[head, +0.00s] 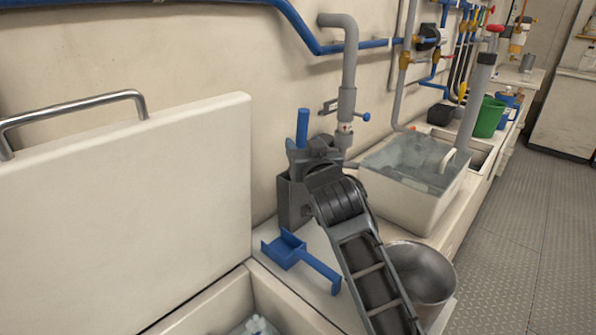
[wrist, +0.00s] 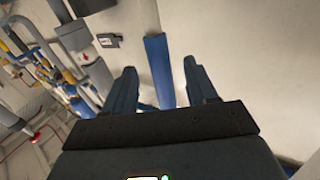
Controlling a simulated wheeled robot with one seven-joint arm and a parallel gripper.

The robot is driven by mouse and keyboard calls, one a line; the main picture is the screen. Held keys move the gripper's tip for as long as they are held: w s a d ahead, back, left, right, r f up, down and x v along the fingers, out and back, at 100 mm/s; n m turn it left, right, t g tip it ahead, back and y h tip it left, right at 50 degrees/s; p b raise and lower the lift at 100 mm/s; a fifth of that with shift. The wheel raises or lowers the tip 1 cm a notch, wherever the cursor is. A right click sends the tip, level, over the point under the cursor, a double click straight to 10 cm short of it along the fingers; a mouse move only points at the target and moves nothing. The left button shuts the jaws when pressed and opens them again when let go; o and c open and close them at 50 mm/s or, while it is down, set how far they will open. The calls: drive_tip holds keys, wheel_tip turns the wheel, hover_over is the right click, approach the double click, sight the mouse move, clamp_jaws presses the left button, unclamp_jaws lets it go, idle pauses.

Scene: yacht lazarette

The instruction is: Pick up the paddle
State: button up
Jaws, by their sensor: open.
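A blue upright bar (head: 303,126), which looks like the paddle's handle, rises above a grey holder (head: 292,203) against the wall. Its lower part is hidden by the holder and my gripper. My gripper (head: 303,148) is at the bar, just above the holder. In the wrist view the bar (wrist: 158,58) shows between the two spread fingers of my gripper (wrist: 160,72). The fingers are open, with a visible gap on each side of the bar. I cannot tell how deep the bar lies between them.
A blue scoop (head: 290,252) lies on the counter in front of the holder. A metal bowl (head: 436,275) and a water-filled sink (head: 400,205) are to the right. A raised white lid (head: 130,210) stands left. A grey pipe (head: 348,75) with a valve comes down close behind my gripper.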

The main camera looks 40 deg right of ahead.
sight(302, 142)
drive_tip(key=shift+x, duration=1.8)
drive_tip(key=shift+c, duration=0.5)
drive_tip(key=c, duration=0.9)
drive_tip(key=shift+c, duration=0.3)
drive_tip(key=shift+r, duration=0.15)
